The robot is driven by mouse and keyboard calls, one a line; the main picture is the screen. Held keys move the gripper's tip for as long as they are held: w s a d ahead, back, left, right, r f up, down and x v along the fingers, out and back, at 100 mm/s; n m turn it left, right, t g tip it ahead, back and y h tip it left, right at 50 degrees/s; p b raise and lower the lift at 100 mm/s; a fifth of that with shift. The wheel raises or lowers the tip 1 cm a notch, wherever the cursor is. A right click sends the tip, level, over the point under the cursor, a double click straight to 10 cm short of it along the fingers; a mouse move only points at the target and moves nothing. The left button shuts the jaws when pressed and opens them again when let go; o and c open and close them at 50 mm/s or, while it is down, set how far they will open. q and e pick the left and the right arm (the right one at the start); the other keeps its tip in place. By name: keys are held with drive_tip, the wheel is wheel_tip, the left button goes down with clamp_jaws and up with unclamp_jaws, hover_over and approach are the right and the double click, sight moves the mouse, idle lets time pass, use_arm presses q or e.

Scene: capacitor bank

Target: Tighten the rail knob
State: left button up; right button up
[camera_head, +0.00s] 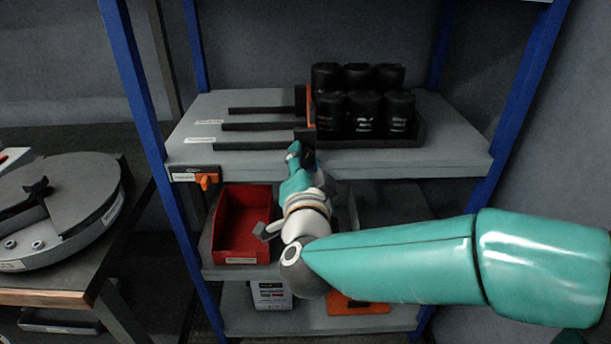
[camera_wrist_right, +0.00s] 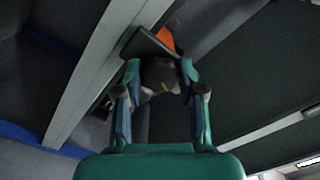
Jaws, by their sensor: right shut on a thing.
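My right gripper (camera_head: 301,157) is at the front edge of the upper shelf, by the dark end block (camera_head: 304,134) of the front black rail (camera_head: 250,146). In the right wrist view my right gripper (camera_wrist_right: 160,70) has its two fingers closed on the sides of a dark rounded knob (camera_wrist_right: 160,80) with a small yellow mark. I take it for the rail knob. In the head view the hand and fingers mostly hide it. How tight it is cannot be told. My left gripper is not in view.
Several black cylinders (camera_head: 362,114) stand in a dark tray right of the rails. An orange clip (camera_head: 206,181) is on the shelf's front edge. A red bin (camera_head: 240,222) sits on the shelf below. A round grey drum (camera_head: 70,205) stands on the left table. Blue posts (camera_head: 140,110) flank the shelf.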

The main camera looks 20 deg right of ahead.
drive_tip(key=m+b, duration=0.4)
drive_tip(key=shift+f+m, duration=0.3)
drive_tip(key=shift+f, duration=0.05)
drive_tip(key=m+b, duration=0.3)
drive_tip(key=shift+f+m, duration=0.1)
drive_tip(key=shift+m, duration=0.2)
drive_tip(key=m+b, duration=0.3)
drive_tip(key=shift+a+m, duration=0.1)
drive_tip(key=shift+m, duration=0.3)
drive_tip(key=shift+m+b, duration=0.7)
drive_tip(key=shift+m, duration=0.1)
drive_tip(key=o, duration=1.2)
drive_tip(key=shift+r, duration=0.2)
drive_tip(key=shift+c, duration=0.2)
drive_tip(key=shift+r, duration=0.1)
